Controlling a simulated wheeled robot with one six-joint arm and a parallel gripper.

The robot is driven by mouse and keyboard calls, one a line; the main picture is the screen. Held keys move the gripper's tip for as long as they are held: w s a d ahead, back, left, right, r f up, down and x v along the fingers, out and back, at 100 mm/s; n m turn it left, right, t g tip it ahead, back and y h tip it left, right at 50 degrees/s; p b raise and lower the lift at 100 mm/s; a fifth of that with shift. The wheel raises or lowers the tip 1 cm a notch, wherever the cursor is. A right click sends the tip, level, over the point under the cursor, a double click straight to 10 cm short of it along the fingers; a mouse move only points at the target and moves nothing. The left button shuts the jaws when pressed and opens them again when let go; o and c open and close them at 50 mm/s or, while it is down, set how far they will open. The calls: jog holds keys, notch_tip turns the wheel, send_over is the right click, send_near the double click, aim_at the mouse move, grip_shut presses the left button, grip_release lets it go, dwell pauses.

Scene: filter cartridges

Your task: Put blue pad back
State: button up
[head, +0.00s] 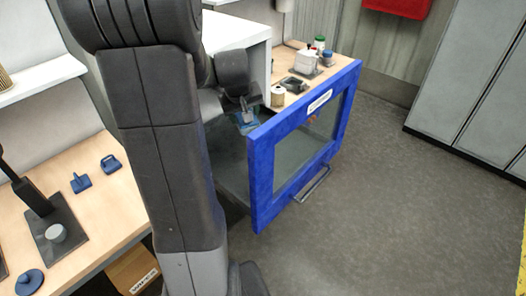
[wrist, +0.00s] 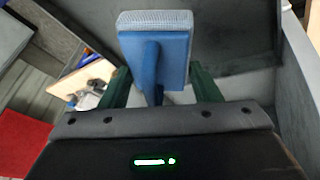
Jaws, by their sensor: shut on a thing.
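The blue pad (wrist: 155,50), a flat blue block with a handle and a pale textured edge, is between the green fingers of my gripper (wrist: 158,88) in the wrist view. My gripper is shut on its handle. In the head view the pad (head: 245,122) hangs under my gripper (head: 248,105), above or just inside the grey interior of an open drawer with a blue-framed glass front (head: 262,178). Whether the pad touches anything below is not clear.
Two small blue handled pieces (head: 80,182) (head: 110,163) and a round blue piece (head: 30,281) lie on the left wooden bench (head: 100,215). Jars and a white pot (head: 305,60) stand on the counter behind the drawer. The floor at right is clear.

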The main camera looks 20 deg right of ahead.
jog(key=shift+r, duration=0.2)
jog(key=s+a+b, duration=0.3)
jog(key=s+a, duration=0.1)
jog(key=a, duration=0.6)
jog(key=s+a+b, duration=0.4)
jog(key=s+a, duration=0.1)
jog(key=a, duration=0.5)
dwell(0.5)
